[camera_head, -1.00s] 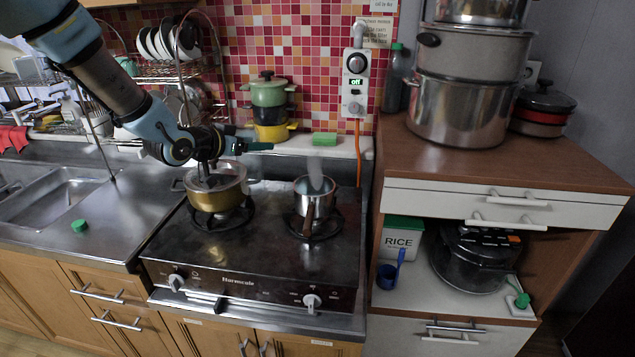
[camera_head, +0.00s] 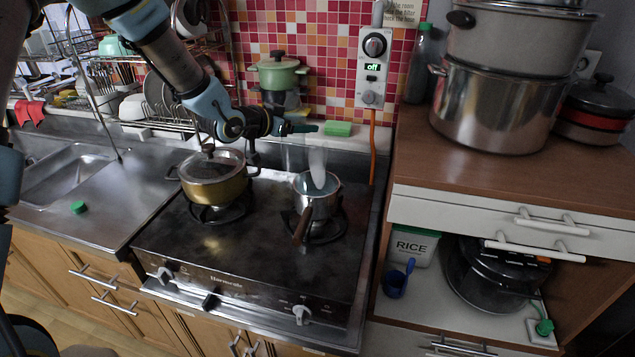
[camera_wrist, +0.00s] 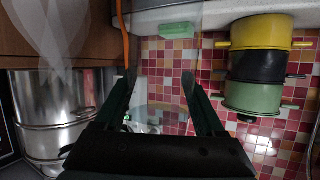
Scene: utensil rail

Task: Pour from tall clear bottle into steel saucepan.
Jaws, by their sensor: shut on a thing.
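My gripper (camera_head: 300,128) is shut on the tall clear bottle (camera_head: 292,155), which is so transparent that its outline is faint. The bottle looks roughly upright, and it also shows between the fingers in the wrist view (camera_wrist: 160,95). Its fill level cannot be made out. The steel saucepan (camera_head: 316,208) sits on the right burner, its dark handle pointing to the front left. The gripper and bottle are behind and slightly left of it in the head view. A pale wisp (camera_head: 317,165) stands over the saucepan; whether it is steam or liquid cannot be told.
A brass-coloured lidded pot (camera_head: 213,186) stands on the left burner of the stove (camera_head: 250,245). Stacked pots (camera_head: 278,72) and a green sponge (camera_head: 338,128) are at the tiled wall. Large steel pots (camera_head: 495,105) stand on the right-hand cabinet.

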